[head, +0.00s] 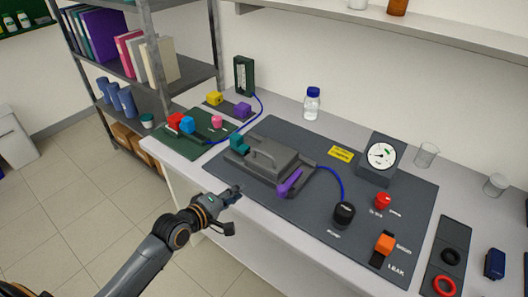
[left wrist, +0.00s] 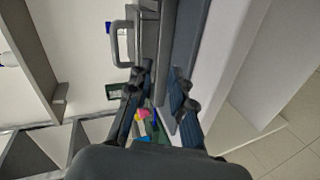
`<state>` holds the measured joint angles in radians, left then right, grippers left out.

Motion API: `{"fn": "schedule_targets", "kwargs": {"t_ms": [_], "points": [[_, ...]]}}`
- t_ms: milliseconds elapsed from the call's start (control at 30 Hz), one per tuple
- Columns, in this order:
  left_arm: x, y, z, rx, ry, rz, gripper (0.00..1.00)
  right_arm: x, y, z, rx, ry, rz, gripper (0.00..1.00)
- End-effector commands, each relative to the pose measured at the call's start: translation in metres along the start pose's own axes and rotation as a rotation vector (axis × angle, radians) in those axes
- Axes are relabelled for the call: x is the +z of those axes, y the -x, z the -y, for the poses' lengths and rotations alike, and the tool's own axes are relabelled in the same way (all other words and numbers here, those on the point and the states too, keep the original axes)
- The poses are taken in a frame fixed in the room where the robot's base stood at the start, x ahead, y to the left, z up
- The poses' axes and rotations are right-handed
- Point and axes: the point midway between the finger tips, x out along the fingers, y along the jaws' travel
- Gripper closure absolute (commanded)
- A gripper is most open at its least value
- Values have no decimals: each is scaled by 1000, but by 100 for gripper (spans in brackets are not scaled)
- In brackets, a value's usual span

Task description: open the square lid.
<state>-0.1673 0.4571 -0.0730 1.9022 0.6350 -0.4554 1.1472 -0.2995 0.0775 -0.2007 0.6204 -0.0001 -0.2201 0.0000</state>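The square lid (head: 280,162) is a grey block with an arched handle (head: 264,153) on top, and it sits flat on its grey base on the dark mat. A teal latch (head: 238,144) is at its left side and a purple latch (head: 290,182) at its right, standing at a slant. My left gripper (head: 236,208) is open and empty, at the bench's front edge, before the lid and apart from it. In the left wrist view the handle (left wrist: 121,45) shows beyond the spread fingers (left wrist: 163,84). My right gripper is not in view.
A gauge (head: 382,156), a black knob (head: 344,213), a red button (head: 382,200) and an orange switch (head: 385,244) stand right of the lid. A blue tube (head: 340,180) runs from the base toward the knob. A green mat (head: 190,147) with coloured blocks lies left. A bottle (head: 312,104) stands behind.

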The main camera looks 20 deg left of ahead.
Motion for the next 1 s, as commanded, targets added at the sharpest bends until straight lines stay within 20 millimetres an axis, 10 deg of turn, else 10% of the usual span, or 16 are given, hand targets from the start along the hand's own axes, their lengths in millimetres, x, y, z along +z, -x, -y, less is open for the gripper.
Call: {"fn": "schedule_targets", "kwargs": {"t_ms": [200,1000], "points": [[-24,4,-57,143,182,-7,78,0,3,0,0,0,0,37],[-28,-117,-78,151,194,-7,78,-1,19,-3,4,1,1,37]]}}
